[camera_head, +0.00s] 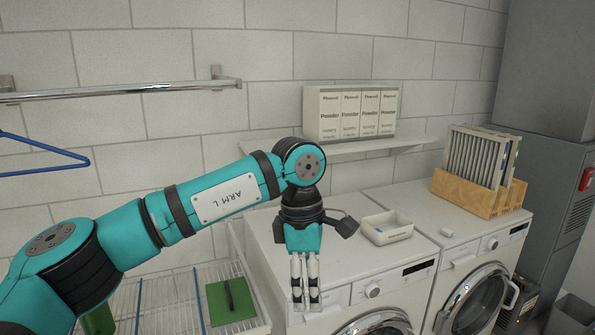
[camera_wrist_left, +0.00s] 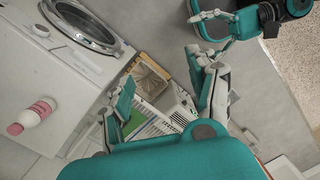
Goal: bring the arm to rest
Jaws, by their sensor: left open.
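My left arm (camera_head: 212,196) reaches in from the left in the head view, with its label plate facing me. My left gripper (camera_head: 306,303) hangs pointing down in front of the left washing machine (camera_head: 345,265). It is open and holds nothing. In the left wrist view its fingers (camera_wrist_left: 165,92) stand wide apart, with only floor items beyond the gap. My right gripper (camera_wrist_left: 222,28) shows at the top right of that view, partly cut off. Its jaw state is unclear there, and it does not show in the head view.
A white tray (camera_head: 387,227) and a wooden rack of panels (camera_head: 479,204) stand on the machines. Powder boxes (camera_head: 357,112) sit on a wall shelf (camera_head: 345,147). A wire rack (camera_head: 180,296) with a green item (camera_head: 231,301) is at lower left. The wrist view shows a pink-capped bottle (camera_wrist_left: 30,119).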

